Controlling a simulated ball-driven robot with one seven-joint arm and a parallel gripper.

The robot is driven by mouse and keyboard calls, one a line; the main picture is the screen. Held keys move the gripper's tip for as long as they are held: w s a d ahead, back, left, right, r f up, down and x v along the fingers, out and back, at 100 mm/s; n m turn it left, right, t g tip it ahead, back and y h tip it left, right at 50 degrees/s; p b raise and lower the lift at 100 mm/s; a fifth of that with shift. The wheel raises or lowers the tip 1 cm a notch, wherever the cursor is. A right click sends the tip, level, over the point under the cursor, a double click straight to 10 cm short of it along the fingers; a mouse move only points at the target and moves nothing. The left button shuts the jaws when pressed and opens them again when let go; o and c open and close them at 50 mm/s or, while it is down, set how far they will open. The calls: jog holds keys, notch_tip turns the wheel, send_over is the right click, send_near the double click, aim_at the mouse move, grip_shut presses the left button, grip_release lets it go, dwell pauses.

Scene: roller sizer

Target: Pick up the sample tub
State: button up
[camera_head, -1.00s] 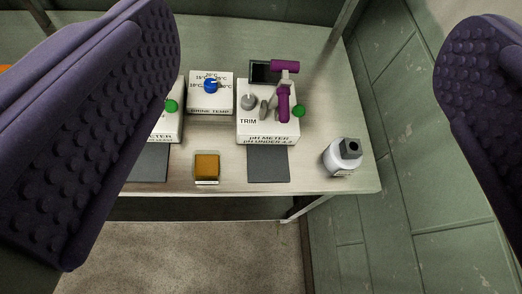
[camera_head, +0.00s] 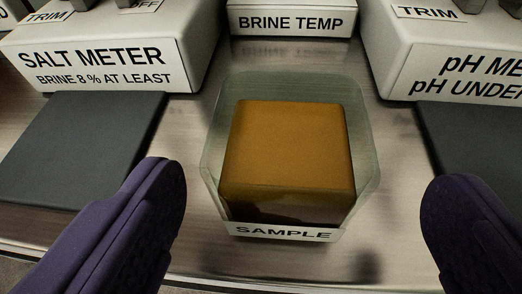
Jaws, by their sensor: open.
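The sample tub (camera_head: 362,190) is a clear, square-walled tub with a block of orange-brown contents and a white label reading SAMPLE on its front. It stands upright on the metal table near the front edge, in the middle of the view. My gripper (camera_head: 300,200) is open. Its two purple fingers are at the lower left and lower right, one on each side of the tub, with a gap between each finger and the tub's walls. Nothing is held.
Behind the tub stand the salt meter box (camera_head: 110,60) at left, the brine temp box (camera_head: 290,20) in the middle and the pH meter box (camera_head: 450,60) at right. Dark pads (camera_head: 80,145) and (camera_head: 480,150) lie in front of the two meters. The table's front edge is close.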

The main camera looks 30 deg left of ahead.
aim_at(289, 109)
jog(key=x, duration=0.2)
jog(key=b+x, duration=0.1)
jog(key=x, duration=0.1)
jog(key=b+x, duration=0.1)
jog(key=x, duration=0.2)
jog(key=shift+a+r, duration=0.3)
jog(key=c, duration=1.1)
jog(key=shift+r, duration=0.2)
